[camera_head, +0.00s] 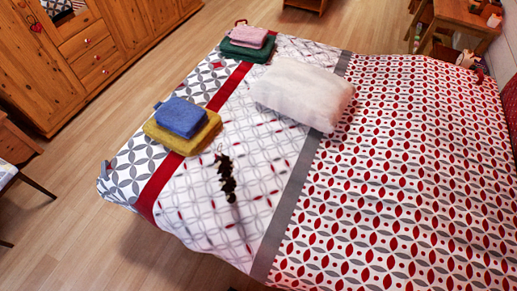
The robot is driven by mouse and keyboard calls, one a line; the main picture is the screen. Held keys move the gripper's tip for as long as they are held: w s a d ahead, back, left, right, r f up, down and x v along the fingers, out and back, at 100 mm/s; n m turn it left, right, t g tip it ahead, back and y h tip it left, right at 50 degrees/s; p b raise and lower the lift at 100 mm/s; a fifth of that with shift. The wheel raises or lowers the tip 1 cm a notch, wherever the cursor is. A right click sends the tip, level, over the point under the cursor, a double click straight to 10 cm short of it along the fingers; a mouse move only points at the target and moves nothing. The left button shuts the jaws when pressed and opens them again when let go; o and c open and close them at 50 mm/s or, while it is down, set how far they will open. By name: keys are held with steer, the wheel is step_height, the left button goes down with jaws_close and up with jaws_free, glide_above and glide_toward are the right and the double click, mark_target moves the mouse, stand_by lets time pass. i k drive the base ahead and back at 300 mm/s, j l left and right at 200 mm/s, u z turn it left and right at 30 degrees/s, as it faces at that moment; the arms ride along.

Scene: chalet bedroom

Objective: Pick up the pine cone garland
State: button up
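The pine cone garland (227,177) is a dark brown, narrow strand. It lies on the white and grey patterned part of the bed (400,190), near the middle of the view. A thin light loop seems to show at its upper end. Its lower end looks darker and blurred, perhaps with a shadow. My gripper and arm are not in this view.
Folded blue (181,117) and yellow towels (205,135) lie left of the garland. A white pillow (303,93) lies above right. Pink and green towels (247,46) lie farther up. A wooden wardrobe (88,45) stands upper left. Wooden floor (70,240) is clear at lower left.

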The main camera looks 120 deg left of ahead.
mark_target(225, 166)
steer(key=u, duration=4.25)
steer(key=j+z, duration=0.7)
steer(key=j, duration=0.25)
steer(key=j+z, duration=0.3)
steer(key=j, duration=0.15)
